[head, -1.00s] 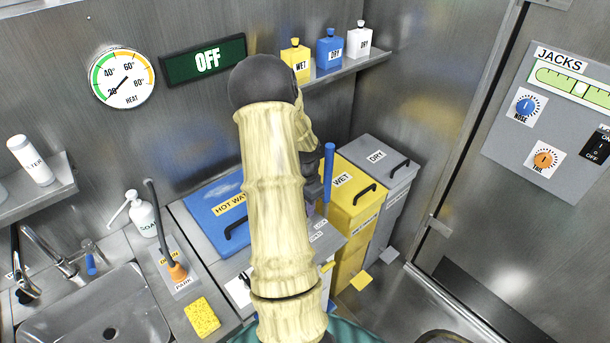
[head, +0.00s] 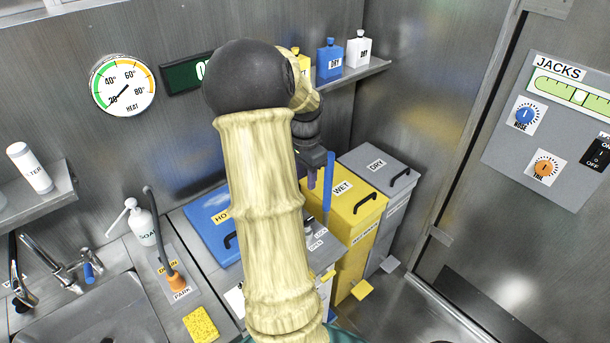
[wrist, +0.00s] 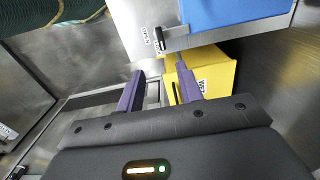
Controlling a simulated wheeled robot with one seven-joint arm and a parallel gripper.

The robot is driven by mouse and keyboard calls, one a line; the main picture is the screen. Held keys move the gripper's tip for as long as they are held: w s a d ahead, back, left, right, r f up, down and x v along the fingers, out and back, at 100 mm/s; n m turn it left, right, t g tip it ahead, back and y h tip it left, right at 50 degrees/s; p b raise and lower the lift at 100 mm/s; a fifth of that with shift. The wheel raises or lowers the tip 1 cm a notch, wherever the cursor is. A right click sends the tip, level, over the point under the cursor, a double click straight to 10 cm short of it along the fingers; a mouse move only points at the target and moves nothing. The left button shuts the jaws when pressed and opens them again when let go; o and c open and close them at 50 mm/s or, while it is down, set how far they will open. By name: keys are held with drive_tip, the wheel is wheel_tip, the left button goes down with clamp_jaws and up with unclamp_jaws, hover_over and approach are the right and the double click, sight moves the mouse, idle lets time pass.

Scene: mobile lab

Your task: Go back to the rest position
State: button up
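My gripper (head: 319,192) hangs in the air near the yellow WET bin (head: 345,215) in the head view, with my arm reaching up and over in front of the back wall. In the wrist view, the two purple fingers of my gripper (wrist: 160,78) stand apart, with nothing between them. The yellow bin (wrist: 212,72) shows beyond the fingers there. My arm hides part of the blue HOT WATER lid (head: 205,212) and part of the OFF display (head: 183,77).
A grey DRY bin (head: 378,172) stands beside the yellow one. A shelf (head: 355,75) with flasks is above. On the left are a sink (head: 80,320), a soap bottle (head: 143,222), an orange-based lever (head: 172,280) and a sponge (head: 201,324). The JACKS panel (head: 555,120) is at right.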

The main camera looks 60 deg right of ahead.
idle(0.4)
drive_tip(key=w+a+n+t, duration=0.1)
drive_tip(key=w+a+n, duration=0.35)
drive_tip(key=a, duration=0.45)
drive_tip(key=w+a+n, duration=0.3)
drive_tip(key=a+n, duration=0.2)
drive_tip(key=a, duration=0.5)
drive_tip(key=s+a+n, duration=0.2)
drive_tip(key=a+n, duration=0.3)
drive_tip(key=a, duration=0.4)
drive_tip(key=s+a+n+t, duration=0.1)
drive_tip(key=s+a+n, duration=0.1)
drive_tip(key=a+n, duration=0.4)
drive_tip(key=a, duration=0.4)
drive_tip(key=shift+s+f+t, duration=0.25)
drive_tip(key=shift+f+t, duration=0.05)
drive_tip(key=shift+f, duration=0.05)
drive_tip(key=shift+n, duration=0.25)
drive_tip(key=shift+d, duration=0.1)
